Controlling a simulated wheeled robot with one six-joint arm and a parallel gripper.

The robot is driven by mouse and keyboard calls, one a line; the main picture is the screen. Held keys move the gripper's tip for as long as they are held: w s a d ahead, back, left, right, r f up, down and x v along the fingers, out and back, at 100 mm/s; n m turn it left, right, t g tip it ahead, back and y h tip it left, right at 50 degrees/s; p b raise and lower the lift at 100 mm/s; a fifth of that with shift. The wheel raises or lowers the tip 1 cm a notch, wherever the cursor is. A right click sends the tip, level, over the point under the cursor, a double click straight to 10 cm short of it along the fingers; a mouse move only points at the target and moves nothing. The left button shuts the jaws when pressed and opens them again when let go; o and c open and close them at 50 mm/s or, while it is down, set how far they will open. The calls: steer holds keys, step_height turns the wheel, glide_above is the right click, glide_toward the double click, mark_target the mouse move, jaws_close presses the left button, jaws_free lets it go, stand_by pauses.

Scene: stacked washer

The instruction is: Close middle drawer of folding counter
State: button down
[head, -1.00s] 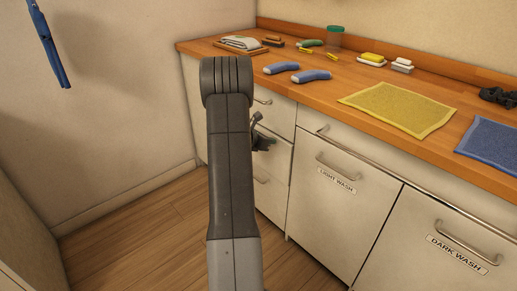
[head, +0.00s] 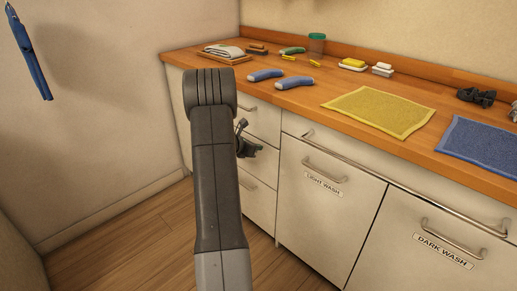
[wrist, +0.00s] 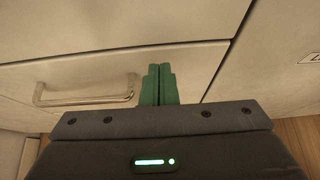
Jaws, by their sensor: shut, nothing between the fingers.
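The folding counter (head: 300,124) has a stack of drawers at its left end. The middle drawer's front (wrist: 190,70) shows in the wrist view, with a bar handle (wrist: 85,93) left of the fingers. In the head view my arm hides much of that drawer. My gripper (head: 250,150) is at the middle drawer, and in the wrist view its green fingers (wrist: 158,85) are shut and empty, pointing at the front beside the handle. I cannot tell whether they touch it, or whether the drawer is fully flush.
The light wash panel (head: 325,210) and dark wash panel (head: 420,250) are right of the drawers. The wooden worktop (head: 300,103) carries a yellow cloth (head: 379,110), a blue cloth (head: 482,145) and several small items. The wooden floor (head: 125,240) to the left is clear.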

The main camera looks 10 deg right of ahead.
steer(key=f+p+v, duration=0.1)
steer(key=v, duration=1.1)
steer(key=shift+s+a+p, duration=0.2)
steer(key=shift+a+p, duration=0.2)
steer(key=shift+a, duration=0.05)
steer(key=r+b+x, duration=0.1)
steer(key=x, duration=1.2)
steer(key=shift+w+d, duration=0.3)
steer(key=shift+d, duration=0.15)
steer(key=shift+r, duration=0.2)
